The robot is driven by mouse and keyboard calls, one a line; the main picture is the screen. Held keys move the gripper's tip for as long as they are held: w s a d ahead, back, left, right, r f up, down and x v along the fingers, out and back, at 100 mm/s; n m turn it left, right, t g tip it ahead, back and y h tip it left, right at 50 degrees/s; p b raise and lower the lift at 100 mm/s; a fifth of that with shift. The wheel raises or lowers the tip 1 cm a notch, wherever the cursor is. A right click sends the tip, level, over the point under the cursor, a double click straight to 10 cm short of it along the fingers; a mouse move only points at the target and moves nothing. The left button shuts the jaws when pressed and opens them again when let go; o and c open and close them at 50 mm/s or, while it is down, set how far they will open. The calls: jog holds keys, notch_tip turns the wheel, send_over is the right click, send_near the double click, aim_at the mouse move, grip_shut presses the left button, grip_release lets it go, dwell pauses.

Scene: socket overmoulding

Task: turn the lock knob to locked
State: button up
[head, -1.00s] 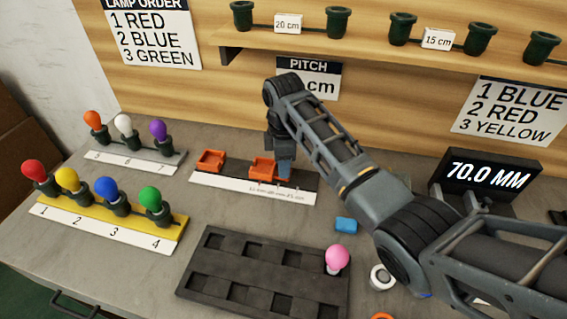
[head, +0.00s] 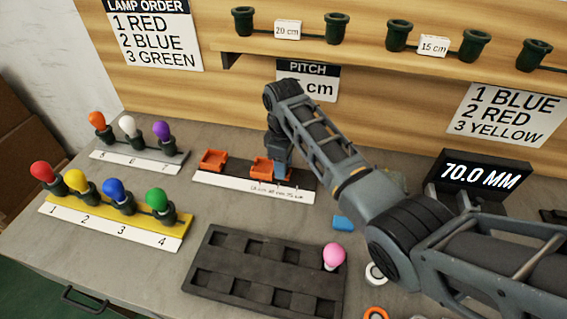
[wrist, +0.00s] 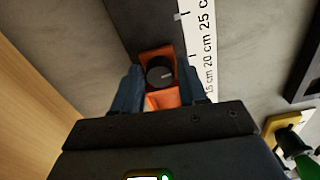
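The lock knob (wrist: 160,73) is a round black knob on an orange carriage (wrist: 158,98), seen from above in the wrist view. In the head view the carriage (head: 262,168) sits on the dark rail with the cm scale, and my gripper (head: 281,174) is down at its right side; the knob is hidden there. In the wrist view my gripper (wrist: 160,80) has one blue-grey finger on each side of the knob. A narrow gap with orange showing appears between the fingers and the knob. I cannot make out a lock marking.
A second orange carriage (head: 212,160) sits further left on the rail. A yellow lamp rack (head: 92,214) and a grey lamp rack (head: 130,156) stand at the left. A dark compartment tray (head: 240,290) with a pink bulb (head: 333,256) lies in front. A display (head: 480,173) reads 70.0 MM.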

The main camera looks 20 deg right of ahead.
jog(key=shift+r, duration=3.9)
